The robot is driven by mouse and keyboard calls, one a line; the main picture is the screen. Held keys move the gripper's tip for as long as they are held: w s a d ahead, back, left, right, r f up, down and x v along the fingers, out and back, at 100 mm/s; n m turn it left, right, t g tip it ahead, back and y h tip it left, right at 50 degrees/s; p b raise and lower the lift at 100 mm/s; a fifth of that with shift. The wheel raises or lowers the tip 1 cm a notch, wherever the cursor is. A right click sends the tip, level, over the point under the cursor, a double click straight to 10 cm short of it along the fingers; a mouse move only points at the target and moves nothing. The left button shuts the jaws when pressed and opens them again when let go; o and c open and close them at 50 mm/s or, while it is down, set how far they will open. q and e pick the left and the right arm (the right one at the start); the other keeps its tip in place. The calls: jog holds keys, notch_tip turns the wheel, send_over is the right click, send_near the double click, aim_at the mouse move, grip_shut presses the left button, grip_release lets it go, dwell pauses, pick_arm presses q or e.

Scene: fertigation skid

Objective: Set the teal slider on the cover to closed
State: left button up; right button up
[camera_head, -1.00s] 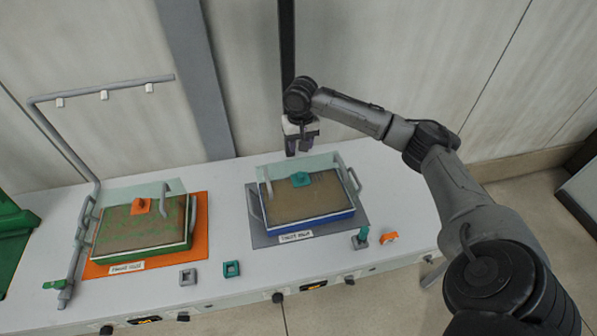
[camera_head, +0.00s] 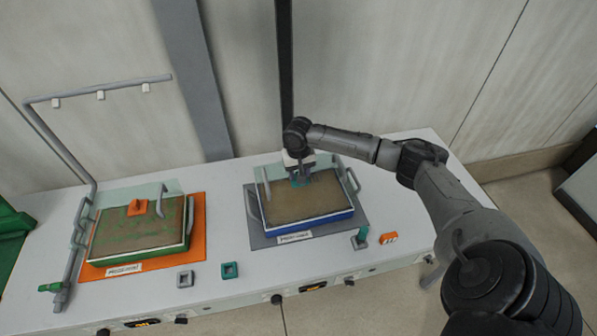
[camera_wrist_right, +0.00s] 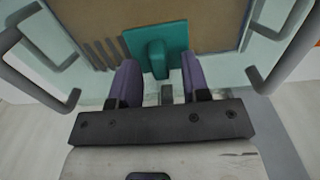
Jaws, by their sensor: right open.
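The blue tray (camera_head: 312,222) on the grey mat has a clear cover (camera_head: 262,178) over brown contents. The teal slider (camera_wrist_right: 157,53), a square plate with a raised knob, sits on the cover. In the head view the slider (camera_head: 298,182) is mostly hidden by my right gripper (camera_head: 303,180). In the right wrist view my right gripper (camera_wrist_right: 160,70) is open, and the knob stands between and just beyond the line of its two purple fingertips. I see no contact. My left gripper is not in view.
A green tray (camera_head: 140,252) with an orange slider (camera_head: 137,207) stands on an orange mat at the left. Grey handles (camera_head: 350,172) rise beside the cover. Small grey, teal and orange fittings lie along the front of the white bench (camera_head: 225,215). A grey pipe (camera_head: 100,92) stands at left.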

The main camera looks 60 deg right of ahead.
grip_shut()
dwell(0.4)
